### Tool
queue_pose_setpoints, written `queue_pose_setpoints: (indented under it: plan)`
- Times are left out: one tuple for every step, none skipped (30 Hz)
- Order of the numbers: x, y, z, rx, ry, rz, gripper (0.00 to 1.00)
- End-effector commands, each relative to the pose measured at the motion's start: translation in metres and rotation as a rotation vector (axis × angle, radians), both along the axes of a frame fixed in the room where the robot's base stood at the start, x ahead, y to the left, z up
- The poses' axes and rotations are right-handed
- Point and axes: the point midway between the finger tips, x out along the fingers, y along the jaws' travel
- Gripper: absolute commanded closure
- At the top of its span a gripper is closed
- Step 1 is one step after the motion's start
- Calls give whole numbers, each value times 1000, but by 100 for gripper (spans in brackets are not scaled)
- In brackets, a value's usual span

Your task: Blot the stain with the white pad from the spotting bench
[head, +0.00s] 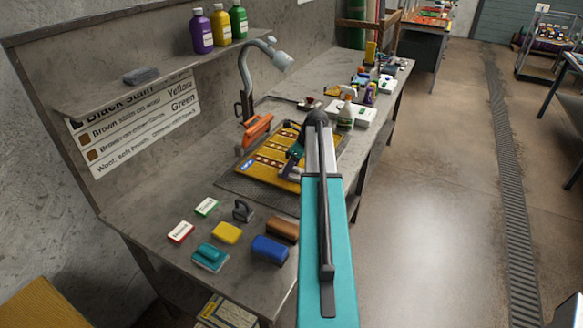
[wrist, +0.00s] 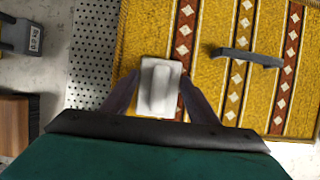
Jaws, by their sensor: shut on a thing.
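The yellow rug (head: 262,168) with brown bands and pale diamonds lies on the bench and also shows in the wrist view (wrist: 215,30). My gripper (head: 291,172) is low over the rug's near part. In the wrist view, its fingers (wrist: 158,96) are shut on the white pad (wrist: 160,88), one on each side. The pad is over the rug near its edge; I cannot tell whether it touches the rug. I cannot make out the stain in either view; my arm and gripper hide part of the rug.
A grey bar (wrist: 245,57) lies across the rug. Several blocks and brushes, including a yellow block (head: 226,233) and a blue one (head: 270,248), stand on the near bench.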

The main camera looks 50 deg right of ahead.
Motion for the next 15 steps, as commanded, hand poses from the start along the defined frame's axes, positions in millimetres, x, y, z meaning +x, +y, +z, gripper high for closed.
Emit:
queue_pose_setpoints:
  plan:
    - [-2, 1, -3, 4, 7, 1, 66]
    - [-2, 1, -3, 4, 7, 1, 66]
    - [-2, 1, -2, 3, 7, 1, 66]
    - [-2, 1, -1, 3, 7, 1, 66]
    - [-2, 1, 0, 3, 7, 1, 66]
    - [-2, 1, 2, 3, 7, 1, 66]
    - [-2, 1, 3, 3, 7, 1, 66]
    - [-2, 1, 5, 3, 6, 1, 66]
    - [-2, 1, 7, 3, 6, 1, 66]
    - [-1, 1, 9, 3, 5, 1, 66]
    - [-1, 1, 10, 2, 5, 0, 66]
    - [-1, 1, 12, 2, 4, 0, 66]
    - [-1, 1, 14, 2, 4, 0, 66]
    - [-1, 0, 15, 2, 4, 0, 66]
    - [-1, 0, 17, 2, 3, 0, 66]
